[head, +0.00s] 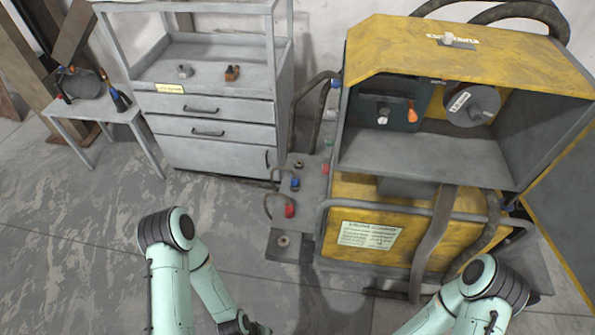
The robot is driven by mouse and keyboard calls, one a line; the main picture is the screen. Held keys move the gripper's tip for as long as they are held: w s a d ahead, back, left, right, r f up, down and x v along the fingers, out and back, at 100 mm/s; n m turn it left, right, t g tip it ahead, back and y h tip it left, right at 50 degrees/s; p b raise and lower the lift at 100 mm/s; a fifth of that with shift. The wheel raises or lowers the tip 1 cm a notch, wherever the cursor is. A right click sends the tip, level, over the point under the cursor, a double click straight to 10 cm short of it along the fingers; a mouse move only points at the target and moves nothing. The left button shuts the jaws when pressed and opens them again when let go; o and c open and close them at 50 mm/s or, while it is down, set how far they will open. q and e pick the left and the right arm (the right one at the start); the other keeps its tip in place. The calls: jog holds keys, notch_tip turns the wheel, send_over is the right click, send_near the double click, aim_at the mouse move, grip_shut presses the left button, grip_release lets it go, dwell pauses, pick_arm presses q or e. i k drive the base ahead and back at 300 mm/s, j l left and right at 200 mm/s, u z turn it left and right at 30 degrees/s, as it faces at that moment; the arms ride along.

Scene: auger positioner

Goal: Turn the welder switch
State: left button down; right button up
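The yellow welder (400,205) stands right of centre, with an open grey compartment in its upper part. A dark green panel (372,108) inside carries a small white knob (383,114) and an orange lever (411,112). A pale switch-like knob (447,39) sits on a labelled plate on the yellow top. I cannot tell which of these is the welder switch. My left arm is low, left of the welder, and its dark end (243,326) shows only partly at the bottom edge, apart from the welder. My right arm is in front of the welder's lower right; its gripper is outside the picture.
A grey drawer cabinet (215,135) stands at the back left, with a small side table (95,112) holding tools. A grey base plate with red and blue connectors (290,210) lies left of the welder. Thick hoses and a rail cross the welder's front. The floor at front left is clear.

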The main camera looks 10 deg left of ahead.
aim_at(325, 170)
jog(key=i+j+z, duration=0.1)
jog(key=i+j, duration=0.25)
jog(key=j, duration=0.3)
jog(key=i+j+z, duration=0.15)
jog(key=i+j, duration=0.2)
jog(key=j, duration=0.3)
jog(key=i+j+z, duration=0.15)
jog(key=j, duration=0.2)
jog(key=i+j, duration=0.15)
jog(key=j, duration=0.2)
jog(key=i+j+z, duration=0.15)
jog(key=j, duration=0.2)
jog(key=i+j, duration=0.1)
jog(key=j, duration=0.25)
jog(key=i+j+z, duration=0.15)
jog(key=j, duration=0.15)
jog(key=i+j+z, duration=0.15)
jog(key=j, duration=0.2)
jog(key=i+l, duration=0.1)
jog(key=l, duration=0.15)
